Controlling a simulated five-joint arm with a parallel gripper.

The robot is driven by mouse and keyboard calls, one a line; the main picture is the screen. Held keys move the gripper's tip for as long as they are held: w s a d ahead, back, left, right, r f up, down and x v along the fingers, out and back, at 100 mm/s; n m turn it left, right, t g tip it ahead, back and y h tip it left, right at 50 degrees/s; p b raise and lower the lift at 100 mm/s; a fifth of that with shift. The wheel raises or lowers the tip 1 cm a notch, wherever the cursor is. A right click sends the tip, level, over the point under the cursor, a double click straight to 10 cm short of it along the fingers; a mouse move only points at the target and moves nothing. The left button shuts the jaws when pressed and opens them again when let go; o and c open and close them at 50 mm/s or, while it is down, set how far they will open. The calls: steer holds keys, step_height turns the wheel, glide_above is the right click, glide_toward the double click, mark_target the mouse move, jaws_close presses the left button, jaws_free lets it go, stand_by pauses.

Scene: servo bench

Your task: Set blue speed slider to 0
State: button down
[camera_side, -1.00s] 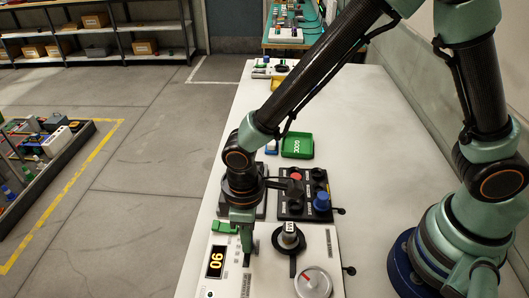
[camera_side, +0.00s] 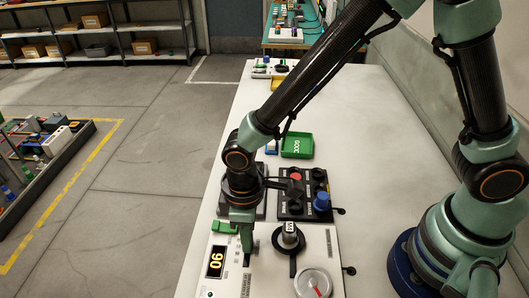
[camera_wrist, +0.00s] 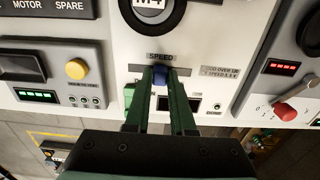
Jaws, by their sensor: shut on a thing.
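The blue speed slider (camera_wrist: 158,74) shows in the wrist view under the SPEED label (camera_wrist: 160,57), as a small blue cap on a horizontal slot in the white panel (camera_wrist: 205,45). My gripper (camera_wrist: 160,80) has its two green fingers on either side of the cap, shut on it. In the side view my gripper (camera_side: 247,248) reaches down to the white panel beside a yellow-digit display (camera_side: 216,262). The slider is hidden behind the fingers there.
A dark knob (camera_side: 289,236) and a round dial (camera_side: 313,284) sit on the panel to the right. A black box with a blue knob (camera_side: 321,201) and a green tray (camera_side: 297,145) lie beyond.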

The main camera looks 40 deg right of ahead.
steer(key=shift+w+d, duration=1.35)
steer(key=c, duration=0.8)
jaws_free()
steer(key=shift+o, duration=0.2)
step_height(320, 180, up, 12)
steer(key=shift+r, duration=0.1)
steer(key=s+d+r+m+t, duration=0.1)
steer(key=d+r+m, duration=0.3)
steer(key=d, duration=0.6)
steer(key=s+d+r+m+t, duration=0.1)
steer(key=d+r+m+t, duration=0.3)
steer(key=d, duration=0.7)
steer(key=shift+s+r+m+t, duration=0.3)
steer(key=shift+s+r+m, duration=0.15)
steer(key=shift+r, duration=0.3)
